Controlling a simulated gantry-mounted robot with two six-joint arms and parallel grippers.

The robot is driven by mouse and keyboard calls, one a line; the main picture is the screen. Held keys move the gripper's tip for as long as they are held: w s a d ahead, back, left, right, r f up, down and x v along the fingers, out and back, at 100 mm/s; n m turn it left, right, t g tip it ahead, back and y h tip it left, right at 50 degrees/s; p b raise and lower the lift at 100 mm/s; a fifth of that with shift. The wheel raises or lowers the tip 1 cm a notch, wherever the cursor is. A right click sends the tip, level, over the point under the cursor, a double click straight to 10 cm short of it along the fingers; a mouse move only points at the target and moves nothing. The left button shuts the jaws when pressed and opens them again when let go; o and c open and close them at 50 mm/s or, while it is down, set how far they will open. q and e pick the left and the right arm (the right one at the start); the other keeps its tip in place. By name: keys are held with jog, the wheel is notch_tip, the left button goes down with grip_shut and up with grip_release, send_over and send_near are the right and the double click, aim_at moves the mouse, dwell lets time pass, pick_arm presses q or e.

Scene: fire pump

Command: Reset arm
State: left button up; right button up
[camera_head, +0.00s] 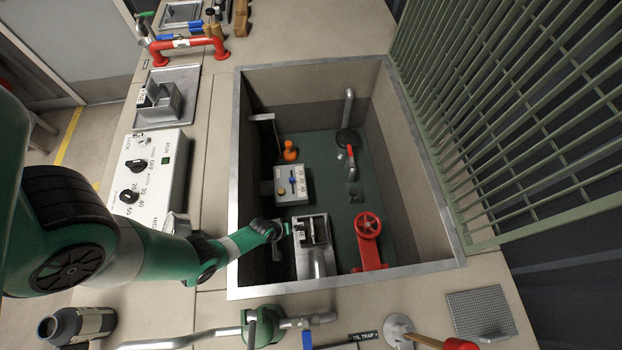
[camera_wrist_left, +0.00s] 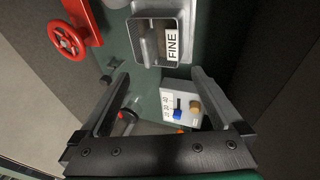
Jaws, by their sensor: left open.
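My green left arm (camera_head: 150,255) reaches in from the left over the pit edge. Its gripper (camera_head: 284,230) is above the pit, beside a grey metal box with a handle (camera_head: 312,262). In the left wrist view my left gripper (camera_wrist_left: 160,76) is open, with its fingers wide apart and nothing between them. The box with the "FINE" label (camera_wrist_left: 172,43) shows beyond the fingertips. A white control panel with a blue and a tan knob (camera_wrist_left: 181,104) is near the right finger; it also shows in the head view (camera_head: 291,186). My right gripper is in neither view.
In the pit (camera_head: 345,145) stand a red valve wheel (camera_head: 367,225), an orange knob (camera_head: 290,150) and a red-handled pipe (camera_head: 351,158). A metal rim surrounds it. A dial panel (camera_head: 150,170) is left, a green grating (camera_head: 490,110) right, and pipework (camera_head: 262,327) in front.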

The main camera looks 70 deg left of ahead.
pick_arm(q)
jog(key=p+v, duration=0.9)
jog(key=v, duration=0.1)
jog(key=shift+p, duration=0.3)
jog(key=shift+d, duration=0.15)
